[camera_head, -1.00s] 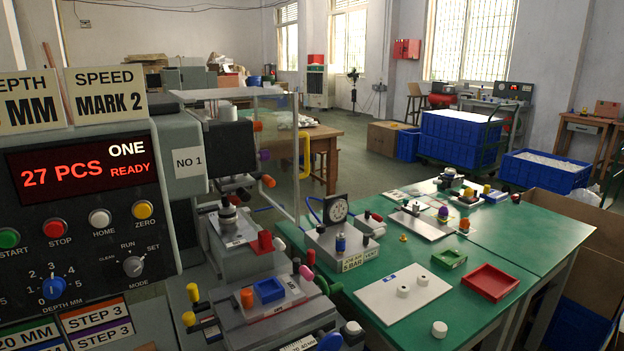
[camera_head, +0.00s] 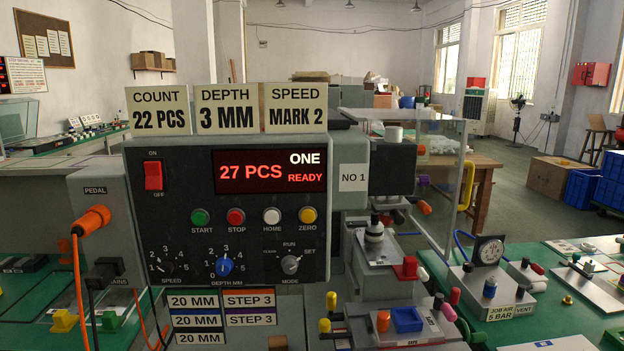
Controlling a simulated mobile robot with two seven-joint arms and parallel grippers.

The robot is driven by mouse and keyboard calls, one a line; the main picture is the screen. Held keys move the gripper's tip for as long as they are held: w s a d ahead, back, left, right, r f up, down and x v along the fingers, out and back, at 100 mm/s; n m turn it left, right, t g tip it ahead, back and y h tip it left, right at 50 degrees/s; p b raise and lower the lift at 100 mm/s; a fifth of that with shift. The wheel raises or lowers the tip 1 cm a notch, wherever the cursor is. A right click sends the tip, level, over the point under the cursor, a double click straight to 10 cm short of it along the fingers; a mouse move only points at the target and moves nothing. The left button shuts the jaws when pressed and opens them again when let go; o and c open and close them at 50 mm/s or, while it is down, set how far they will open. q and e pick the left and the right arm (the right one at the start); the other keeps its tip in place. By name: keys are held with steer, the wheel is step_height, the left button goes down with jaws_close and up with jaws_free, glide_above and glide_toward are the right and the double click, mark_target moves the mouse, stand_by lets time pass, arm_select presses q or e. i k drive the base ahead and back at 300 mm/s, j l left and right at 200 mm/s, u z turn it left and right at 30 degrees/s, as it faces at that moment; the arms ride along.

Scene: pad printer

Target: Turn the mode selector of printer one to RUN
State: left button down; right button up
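Printer one (camera_head: 345,205) stands in the middle of the head view, with a dark control panel (camera_head: 190,240). Its mode selector (camera_head: 290,264) is a small grey round knob at the panel's lower right, above the word MODE. Labels sit around it: a small one at left that is hard to read, RUN (camera_head: 289,244) at the top and SET (camera_head: 308,251) at the upper right. The knob's pointer appears turned to the upper right, towards SET. The display (camera_head: 270,171) reads 27 PCS, ONE, READY. Neither of my grippers is in view.
Left of the mode knob are the blue depth knob (camera_head: 224,266) and black speed knob (camera_head: 168,267). Above are the START, STOP, HOME and ZERO buttons. An orange plug (camera_head: 91,220) juts out at left. A clear guard (camera_head: 440,180) stands at right.

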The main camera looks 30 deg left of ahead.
mark_target(290, 263)
steer(key=u, duration=1.3)
